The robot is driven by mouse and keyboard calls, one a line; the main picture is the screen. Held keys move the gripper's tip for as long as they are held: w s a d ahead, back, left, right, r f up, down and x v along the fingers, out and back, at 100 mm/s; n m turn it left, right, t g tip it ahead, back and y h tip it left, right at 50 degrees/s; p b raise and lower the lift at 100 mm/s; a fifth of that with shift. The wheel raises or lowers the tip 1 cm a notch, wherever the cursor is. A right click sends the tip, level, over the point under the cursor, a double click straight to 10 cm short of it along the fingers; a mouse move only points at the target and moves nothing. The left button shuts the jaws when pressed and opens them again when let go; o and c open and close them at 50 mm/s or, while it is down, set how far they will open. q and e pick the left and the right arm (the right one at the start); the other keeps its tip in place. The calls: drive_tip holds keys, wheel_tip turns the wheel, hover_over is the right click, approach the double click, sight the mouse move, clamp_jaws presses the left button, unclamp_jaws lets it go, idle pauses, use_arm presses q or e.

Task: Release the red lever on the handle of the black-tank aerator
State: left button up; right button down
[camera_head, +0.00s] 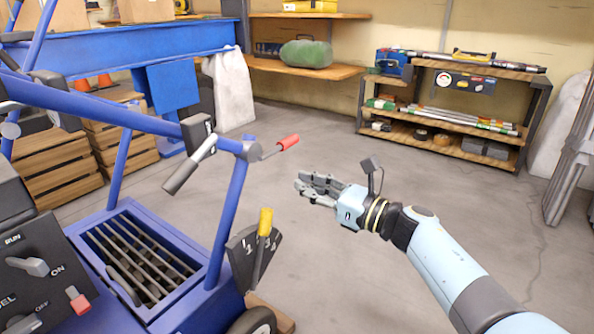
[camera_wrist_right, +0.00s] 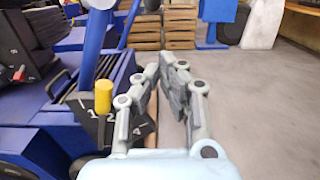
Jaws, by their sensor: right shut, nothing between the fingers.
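The red lever (camera_head: 288,141) is a short red-tipped rod at the right end of the blue handle (camera_head: 232,200). It points right and slightly up. My right gripper (camera_head: 300,187) is shut and empty, with its fingers pointing left, just below the red tip in the head view and apart from it. The right gripper's fingers (camera_wrist_right: 163,68) also show in the right wrist view, beside the blue aerator frame (camera_wrist_right: 90,45). I cannot make out the red lever there. The black tank is not clearly identifiable. My left gripper is not in view.
A yellow-tipped lever (camera_head: 265,222) stands on a numbered black plate below the handle. A black control panel (camera_head: 40,270) with a red switch is at lower left. A wooden shelf unit (camera_head: 450,145) stands at the back right. The floor between is clear.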

sight(279, 147)
drive_tip(key=shift+w+a+r, duration=0.25)
drive_tip(key=shift+a+r, duration=0.05)
drive_tip(key=shift+r, duration=0.35)
drive_tip(key=shift+w+a+r, duration=0.25)
drive_tip(key=shift+a+r, duration=0.1)
drive_tip(key=shift+r, duration=0.35)
drive_tip(key=shift+w+a+r, duration=0.25)
drive_tip(key=shift+a+r, duration=0.05)
drive_tip(key=shift+r, duration=0.35)
use_arm(q)
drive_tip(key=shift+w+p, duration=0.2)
drive_tip(key=shift+p, duration=0.2)
use_arm(e)
drive_tip(key=shift+r, duration=0.15)
